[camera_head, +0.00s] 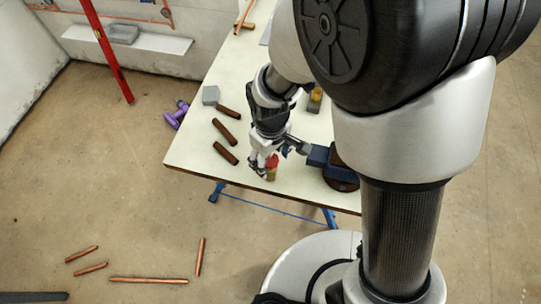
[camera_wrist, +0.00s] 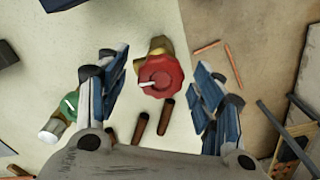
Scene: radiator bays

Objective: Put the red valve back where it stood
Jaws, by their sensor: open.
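The red valve (camera_head: 271,161) stands on the pale table near its front edge. In the wrist view its red round handle (camera_wrist: 160,76) and brass body (camera_wrist: 160,45) show between my fingers, with a gap on each side. My gripper (camera_head: 264,166) is open and low over the table at the valve; the fingers (camera_wrist: 157,84) do not appear to touch it. In the head view my gripper partly covers the valve. The spot where the valve stood is not marked in either view.
A blue vise (camera_head: 320,156) stands close to the right of my gripper. Several brown rods (camera_head: 224,132) lie to the left on the table (camera_head: 190,148). A green-handled valve (camera_wrist: 68,106) lies left of my fingers in the wrist view. Copper pipes (camera_head: 148,280) lie on the floor.

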